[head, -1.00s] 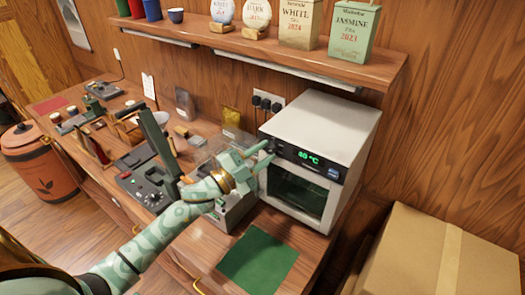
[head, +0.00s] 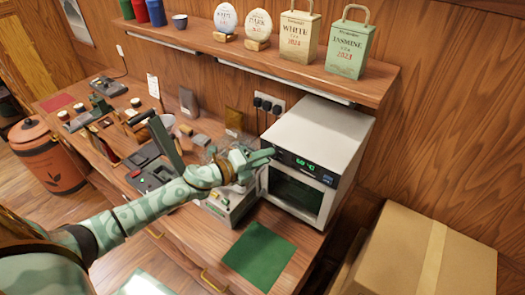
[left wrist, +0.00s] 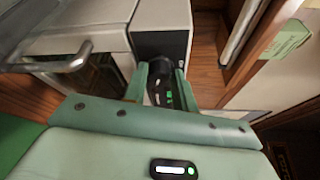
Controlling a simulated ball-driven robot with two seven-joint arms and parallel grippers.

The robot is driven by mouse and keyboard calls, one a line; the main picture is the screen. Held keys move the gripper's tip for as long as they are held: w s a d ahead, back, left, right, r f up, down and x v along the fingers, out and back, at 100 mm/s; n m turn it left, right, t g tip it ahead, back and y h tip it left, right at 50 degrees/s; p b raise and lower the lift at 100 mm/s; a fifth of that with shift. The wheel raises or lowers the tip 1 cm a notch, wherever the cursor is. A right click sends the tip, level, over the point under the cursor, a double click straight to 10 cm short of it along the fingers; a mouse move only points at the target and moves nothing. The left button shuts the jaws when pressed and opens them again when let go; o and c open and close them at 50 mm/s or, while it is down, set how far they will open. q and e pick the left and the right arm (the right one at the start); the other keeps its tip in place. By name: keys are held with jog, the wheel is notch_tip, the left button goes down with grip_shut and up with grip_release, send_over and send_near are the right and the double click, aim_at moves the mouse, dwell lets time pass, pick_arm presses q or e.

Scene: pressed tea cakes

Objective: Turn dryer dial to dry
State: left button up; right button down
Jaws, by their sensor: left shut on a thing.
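My left gripper (head: 268,156) reaches the left end of that strip and covers the dial in the head view. In the left wrist view, my two green fingers (left wrist: 161,86) close around a dark knob-like part, the dryer dial (left wrist: 158,84), in front of the black panel. Its pointer and markings cannot be made out. My right gripper is out of view.
A green mat (head: 258,255) lies in front of the dryer. A large cardboard box (head: 400,255) stands to the right. A shelf (head: 300,68) with tea packages hangs above. Small devices crowd the bench to the left. The door handle (left wrist: 60,62) shows close to my fingers.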

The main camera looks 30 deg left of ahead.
pick_arm(q)
jog(key=shift+r+m+y+p, duration=0.1)
jog(key=shift+m+y+p, duration=0.3)
jog(key=shift+m+p, duration=0.6)
jog(key=shift+d, duration=0.1)
jog(key=o, duration=1)
jog(key=b+v, duration=0.2)
jog(key=v, duration=1.4)
jog(key=shift+r+b, duration=0.3)
jog(key=shift+b, duration=0.1)
